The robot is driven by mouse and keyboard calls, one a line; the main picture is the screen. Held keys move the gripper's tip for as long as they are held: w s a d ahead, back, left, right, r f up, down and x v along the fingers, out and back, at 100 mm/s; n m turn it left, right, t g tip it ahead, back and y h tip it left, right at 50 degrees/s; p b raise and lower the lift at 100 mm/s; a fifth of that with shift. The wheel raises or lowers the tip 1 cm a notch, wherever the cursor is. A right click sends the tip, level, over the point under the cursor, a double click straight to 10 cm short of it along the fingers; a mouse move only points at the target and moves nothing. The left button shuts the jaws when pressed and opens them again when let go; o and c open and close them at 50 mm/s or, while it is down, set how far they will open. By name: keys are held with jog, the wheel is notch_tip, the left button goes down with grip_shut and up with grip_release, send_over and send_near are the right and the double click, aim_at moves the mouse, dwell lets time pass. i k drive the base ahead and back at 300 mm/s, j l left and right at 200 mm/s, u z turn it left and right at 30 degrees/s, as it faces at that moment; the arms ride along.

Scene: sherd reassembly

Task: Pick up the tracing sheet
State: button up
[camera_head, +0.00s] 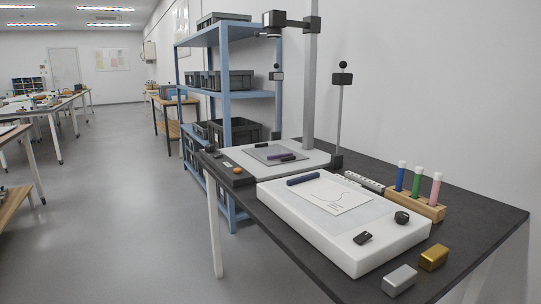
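The tracing sheet (326,193) seems to be the pale sheet with a thin dark curved line and a few short marks, lying flat on a white box-shaped panel (362,258). A dark blue bar (303,179) lies at or beside the sheet's far left edge; I cannot tell if it rests on the sheet. My gripper is not in view.
Two small black items (363,238) sit near the panel's front. A silver block (399,280) and a gold block (433,257) lie close by on the dark table (480,222). A wooden rack (415,205) holds coloured tubes. A stand post (339,115) rises behind.

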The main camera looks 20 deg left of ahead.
aim_at(276, 153)
jog(key=i+j+z, duration=0.3)
jog(key=j, duration=1.2)
jog(key=k+j+z, duration=0.1)
jog(key=j+z, duration=0.2)
jog(key=j, duration=1.15)
